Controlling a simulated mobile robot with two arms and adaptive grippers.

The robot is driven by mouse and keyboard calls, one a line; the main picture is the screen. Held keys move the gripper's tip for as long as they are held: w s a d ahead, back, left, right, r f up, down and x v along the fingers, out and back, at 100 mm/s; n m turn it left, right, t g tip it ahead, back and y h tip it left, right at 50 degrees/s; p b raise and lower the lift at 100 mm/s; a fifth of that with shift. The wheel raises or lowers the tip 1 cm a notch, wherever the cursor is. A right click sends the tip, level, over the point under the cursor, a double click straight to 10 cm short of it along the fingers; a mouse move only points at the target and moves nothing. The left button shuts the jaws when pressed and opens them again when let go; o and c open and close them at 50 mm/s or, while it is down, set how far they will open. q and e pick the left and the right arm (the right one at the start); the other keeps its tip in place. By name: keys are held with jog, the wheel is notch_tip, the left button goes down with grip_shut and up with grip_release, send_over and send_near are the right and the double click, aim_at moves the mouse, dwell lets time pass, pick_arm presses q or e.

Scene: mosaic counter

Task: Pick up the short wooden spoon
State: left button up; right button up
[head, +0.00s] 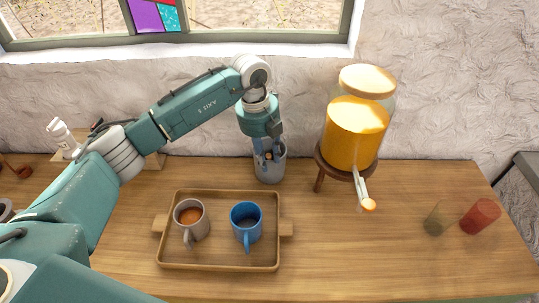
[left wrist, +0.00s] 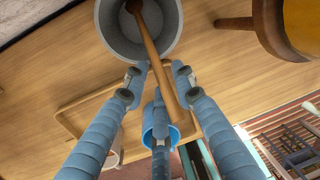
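The wooden spoon (left wrist: 155,52) stands in a grey round pot (left wrist: 172,48) in the left wrist view, its long brown handle slanting out over the rim. In the head view the grey pot (head: 270,173) stands near the wall at the back of the counter. My left gripper (left wrist: 157,72) points down over the pot with its blue fingers spread. The handle passes between the fingers, with gaps visible on both sides. The left gripper (head: 268,150) hides most of the pot's contents in the head view. My right gripper is out of view.
A wooden tray (head: 217,264) holds a grey mug (head: 190,220) and a blue mug (head: 246,224) in front of the pot. A drink dispenser (head: 354,133) on a wooden stand is to the right. Two glasses, one clear (head: 437,218), one red (head: 480,216), stand farther right.

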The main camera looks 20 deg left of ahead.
pick_arm(q)
jog(key=shift+f, duration=0.25)
grip_shut()
jog(key=shift+r, duration=0.2)
